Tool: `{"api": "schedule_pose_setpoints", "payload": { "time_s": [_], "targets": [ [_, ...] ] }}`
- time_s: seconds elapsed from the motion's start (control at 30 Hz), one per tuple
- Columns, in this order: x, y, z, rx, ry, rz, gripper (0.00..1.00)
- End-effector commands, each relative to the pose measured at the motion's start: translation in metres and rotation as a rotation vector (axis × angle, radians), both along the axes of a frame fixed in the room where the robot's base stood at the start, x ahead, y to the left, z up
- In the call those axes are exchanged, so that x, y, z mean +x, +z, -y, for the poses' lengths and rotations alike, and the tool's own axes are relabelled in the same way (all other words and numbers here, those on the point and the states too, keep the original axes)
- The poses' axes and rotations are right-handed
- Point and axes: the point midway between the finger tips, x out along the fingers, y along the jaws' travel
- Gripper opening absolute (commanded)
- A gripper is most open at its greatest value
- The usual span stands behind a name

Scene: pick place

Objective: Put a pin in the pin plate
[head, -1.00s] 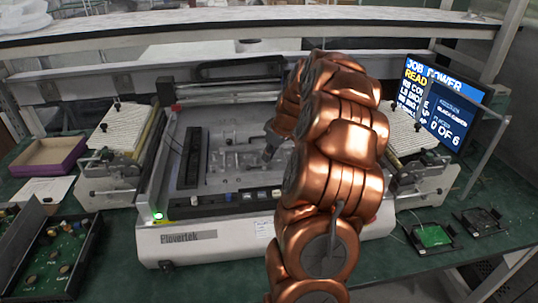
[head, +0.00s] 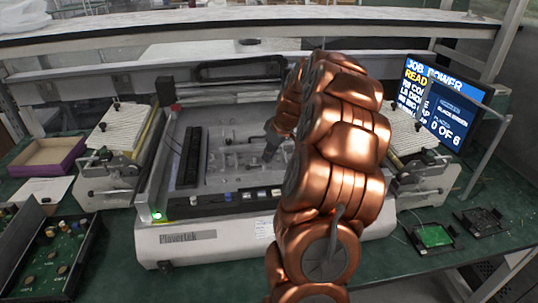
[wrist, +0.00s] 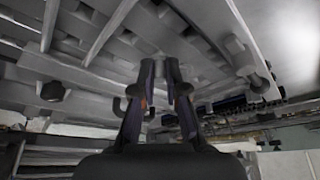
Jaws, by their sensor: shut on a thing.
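The pin plate (head: 222,178) is the grey recessed bed of the white bench machine, with small pins and metal fittings standing on it. My gripper (head: 268,155) is low over the right-middle of this bed, partly hidden by my copper-coloured arm. In the wrist view my gripper's two dark fingers (wrist: 163,72) are close together, shut on a thin pin that is too small and dark to make out clearly. The grey plate with its bars (wrist: 120,35) fills the upper part of that view. I cannot tell whether the pin touches the plate.
A dark slotted strip (head: 188,158) lies at the bed's left. Buttons line the machine's front edge (head: 190,237). A monitor (head: 440,105) reads "0 OF 6". A parts tray (head: 55,250), a purple-edged box (head: 48,157) and circuit boards (head: 433,236) lie on the green table.

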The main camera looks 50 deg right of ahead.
Motion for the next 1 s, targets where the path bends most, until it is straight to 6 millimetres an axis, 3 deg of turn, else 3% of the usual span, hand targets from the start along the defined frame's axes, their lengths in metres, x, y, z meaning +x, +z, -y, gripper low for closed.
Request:
{"api": "schedule_pose_setpoints", "payload": {
  "time_s": [0.47,0.5,0.77,1.0],
  "targets": [
    [-0.0002,0.0000,0.0002,0.000,-0.001,0.000,0.00],
    [-0.0002,0.0000,0.0002,0.000,-0.001,0.000,0.13],
    [-0.0002,0.0000,0.0002,0.000,-0.001,0.000,0.40],
    [-0.0002,-0.0001,0.0002,0.000,-0.001,0.000,0.40]
  ]
}}
